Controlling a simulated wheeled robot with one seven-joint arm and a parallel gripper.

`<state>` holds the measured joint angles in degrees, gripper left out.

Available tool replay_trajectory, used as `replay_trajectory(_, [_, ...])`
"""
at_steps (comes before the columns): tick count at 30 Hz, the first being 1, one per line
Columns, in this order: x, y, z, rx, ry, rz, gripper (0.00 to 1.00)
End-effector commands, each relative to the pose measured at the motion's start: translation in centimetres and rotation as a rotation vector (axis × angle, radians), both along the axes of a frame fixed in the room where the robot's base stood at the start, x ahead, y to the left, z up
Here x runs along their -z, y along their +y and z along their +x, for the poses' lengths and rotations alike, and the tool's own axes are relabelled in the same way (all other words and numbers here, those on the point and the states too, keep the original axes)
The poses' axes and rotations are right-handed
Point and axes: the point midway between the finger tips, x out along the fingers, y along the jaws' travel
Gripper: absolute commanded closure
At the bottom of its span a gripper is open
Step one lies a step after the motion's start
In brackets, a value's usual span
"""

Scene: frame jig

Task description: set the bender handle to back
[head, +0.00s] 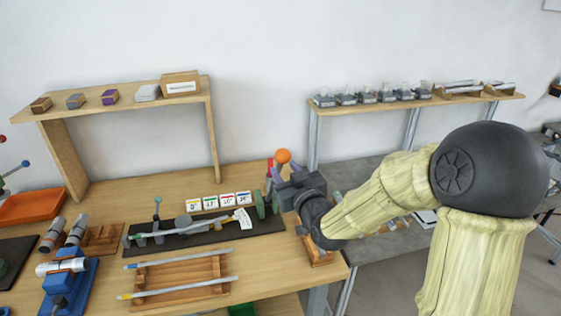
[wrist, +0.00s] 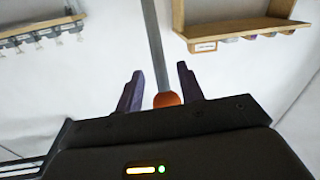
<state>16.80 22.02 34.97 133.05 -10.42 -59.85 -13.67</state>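An orange ball knob (head: 283,156) shows just above my gripper (head: 283,173) at the right end of the bench. I take it for the knob of the bender handle, but the bender's body is mostly hidden behind my gripper and arm. In the wrist view the orange knob (wrist: 167,100) sits at the end of a straight grey rod (wrist: 153,35). It lies between the two purple fingers of my gripper (wrist: 161,88). The fingers are apart, with a visible gap on each side of the knob, so the gripper is open. Whether the knob is fully between the fingertips in depth I cannot tell.
A wooden rack (head: 180,278) with tubes is in front.

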Motion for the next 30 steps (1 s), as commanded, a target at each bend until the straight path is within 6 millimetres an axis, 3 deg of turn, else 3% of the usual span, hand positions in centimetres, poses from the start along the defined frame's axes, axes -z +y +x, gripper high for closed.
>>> replay_trajectory(7, [-0.1, 1.4, 2.8, -0.001, 0.001, 0.002, 0.62])
replay_trajectory(17, [0.0, 1.5, 3.3, 0.0, 0.001, 0.0, 0.62])
replay_trajectory(18, [0.0, 1.5, 3.2, 0.0, 0.001, 0.0, 0.64])
replay_trajectory(24, [0.0, 1.5, 3.2, 0.0, 0.001, 0.0, 1.0])
replay_trajectory(30, [0.0, 1.5, 3.3, 0.0, 0.001, 0.0, 1.0])
